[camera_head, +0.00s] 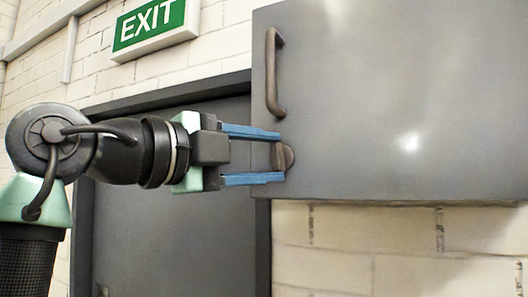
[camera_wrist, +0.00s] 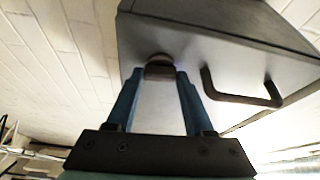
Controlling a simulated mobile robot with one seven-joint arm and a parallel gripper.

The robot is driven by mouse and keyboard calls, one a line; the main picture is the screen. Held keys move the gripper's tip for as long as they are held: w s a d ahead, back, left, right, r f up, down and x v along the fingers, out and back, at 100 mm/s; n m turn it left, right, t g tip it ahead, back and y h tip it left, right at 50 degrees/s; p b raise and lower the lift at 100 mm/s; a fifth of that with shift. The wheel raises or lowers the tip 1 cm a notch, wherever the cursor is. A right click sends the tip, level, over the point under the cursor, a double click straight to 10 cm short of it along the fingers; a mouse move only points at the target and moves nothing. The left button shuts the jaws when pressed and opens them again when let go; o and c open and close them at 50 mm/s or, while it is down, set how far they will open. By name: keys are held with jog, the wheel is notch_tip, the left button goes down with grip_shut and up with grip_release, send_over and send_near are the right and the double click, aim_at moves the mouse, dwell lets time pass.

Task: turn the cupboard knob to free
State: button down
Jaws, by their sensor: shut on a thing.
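The cupboard (camera_head: 400,110) is a grey box on the wall at the right of the head view, and its door is shut. Its brown knob (camera_head: 283,156) sits low near the door's left edge, below the handle. My gripper (camera_head: 279,156) reaches it from the left, with one blue finger above and one below the knob's grip bar. In the wrist view the knob (camera_wrist: 160,68) lies between the two blue fingertips (camera_wrist: 161,73), and my gripper is shut on it. In the head view the grip bar looks roughly upright.
A brown bar handle (camera_head: 273,75) stands out from the cupboard door just above my gripper; it also shows in the wrist view (camera_wrist: 242,98). A dark door (camera_head: 170,240) is behind my arm. A green exit sign (camera_head: 150,25) hangs above it. White brick wall (camera_head: 400,250) lies below the cupboard.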

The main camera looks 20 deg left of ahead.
jog(key=shift+r+m, duration=0.1)
jog(key=shift+m, duration=0.5)
jog(key=shift+c, duration=1.4)
grip_release()
jog(key=shift+w, duration=0.1)
jog(key=shift+d+g, duration=0.1)
jog(key=shift+g, duration=0.2)
